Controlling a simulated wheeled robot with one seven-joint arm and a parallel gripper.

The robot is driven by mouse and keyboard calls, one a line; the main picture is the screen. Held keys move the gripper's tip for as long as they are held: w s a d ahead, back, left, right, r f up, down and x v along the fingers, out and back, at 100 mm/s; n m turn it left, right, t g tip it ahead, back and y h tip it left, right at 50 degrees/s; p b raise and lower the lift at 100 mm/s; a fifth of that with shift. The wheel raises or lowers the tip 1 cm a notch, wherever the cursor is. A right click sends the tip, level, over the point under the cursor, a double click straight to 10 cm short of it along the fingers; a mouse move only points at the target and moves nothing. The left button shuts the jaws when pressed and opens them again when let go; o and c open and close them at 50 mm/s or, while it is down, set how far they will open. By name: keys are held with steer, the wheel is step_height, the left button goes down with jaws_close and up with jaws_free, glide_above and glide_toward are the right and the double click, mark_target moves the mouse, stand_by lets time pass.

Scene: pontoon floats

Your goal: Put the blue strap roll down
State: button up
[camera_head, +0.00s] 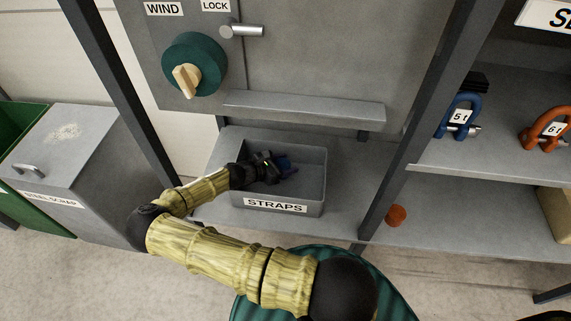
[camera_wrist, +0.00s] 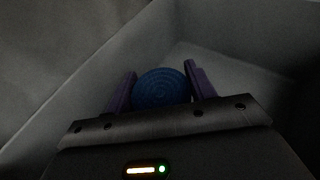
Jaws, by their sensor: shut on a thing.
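The blue strap roll (camera_wrist: 161,88) sits between the two purple fingers of my gripper (camera_wrist: 160,90) in the wrist view, its round ridged face showing. My gripper (camera_head: 283,168) is shut on it. In the head view the gripper is inside the grey bin labelled STRAPS (camera_head: 318,196), and only a small dark blue part of the roll (camera_head: 284,161) shows. The wrist view shows the bin's grey walls (camera_wrist: 225,35) around the fingers. I cannot tell whether the roll touches the bin floor.
The bin stands on a grey shelf below a cabinet with a ledge (camera_head: 305,108) and a green WIND knob (camera_head: 195,66). Shelf posts stand on both sides. Blue (camera_head: 459,117) and orange (camera_head: 546,128) shackles are at right; a steel scrap box (camera_head: 75,165) is at left.

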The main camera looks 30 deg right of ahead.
mark_target(281, 165)
steer(key=shift+f, duration=0.6)
steer(key=o, duration=1.1)
steer(key=shift+s+f, duration=0.1)
steer(key=shift+c, duration=0.2)
steer(key=shift+r, duration=0.4)
steer(key=v, duration=0.7)
steer(key=shift+a+r, duration=0.25)
steer(key=shift+r, duration=0.15)
steer(key=shift+r+p, duration=0.1)
steer(key=shift+p, duration=0.2)
